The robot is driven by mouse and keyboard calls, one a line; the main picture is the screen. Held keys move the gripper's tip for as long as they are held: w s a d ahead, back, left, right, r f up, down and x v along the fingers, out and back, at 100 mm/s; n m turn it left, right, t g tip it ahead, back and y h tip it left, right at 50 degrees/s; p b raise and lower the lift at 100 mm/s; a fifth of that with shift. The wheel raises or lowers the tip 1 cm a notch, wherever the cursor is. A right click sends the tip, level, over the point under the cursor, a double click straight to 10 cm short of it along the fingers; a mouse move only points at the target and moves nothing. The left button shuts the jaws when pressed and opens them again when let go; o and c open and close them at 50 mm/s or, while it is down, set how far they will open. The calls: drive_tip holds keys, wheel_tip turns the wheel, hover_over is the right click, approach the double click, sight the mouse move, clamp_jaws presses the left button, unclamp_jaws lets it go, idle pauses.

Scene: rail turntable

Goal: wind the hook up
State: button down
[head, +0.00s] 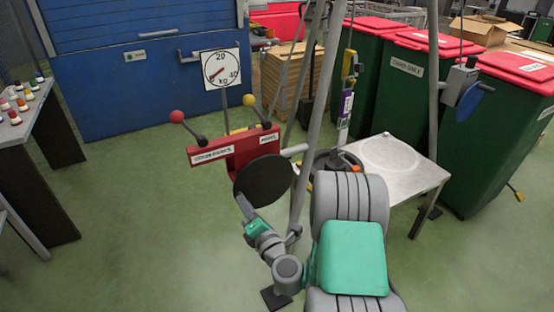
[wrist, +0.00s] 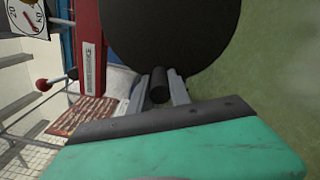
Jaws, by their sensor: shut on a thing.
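My gripper (wrist: 160,95) is shut on the dark crank grip (wrist: 159,82) of a round black crank disc (wrist: 175,30). In the head view my gripper (head: 243,205) is at the lower left of this disc (head: 263,178), which is on the front of a red housing (head: 240,150). A hanging line of yellow (head: 349,65) and purple-and-white parts is behind, by the grey legs. An orange part (head: 350,160), possibly the hook, shows low at the metal table; my arm partly hides that area.
Two ball-ended levers, red (head: 177,117) and yellow (head: 249,100), stick up from the housing. A kg dial (head: 221,69) stands behind. A metal table (head: 390,165) and red-lidded green bins (head: 400,90) are at right.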

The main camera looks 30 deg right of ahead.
drive_tip(key=shift+w+d+r+p, duration=0.1)
drive_tip(key=shift+r+p, duration=0.7)
drive_tip(key=shift+r, duration=0.5)
drive_tip(key=c, duration=1)
unclamp_jaws()
drive_tip(key=shift+f, duration=0.2)
drive_tip(key=shift+f, duration=0.1)
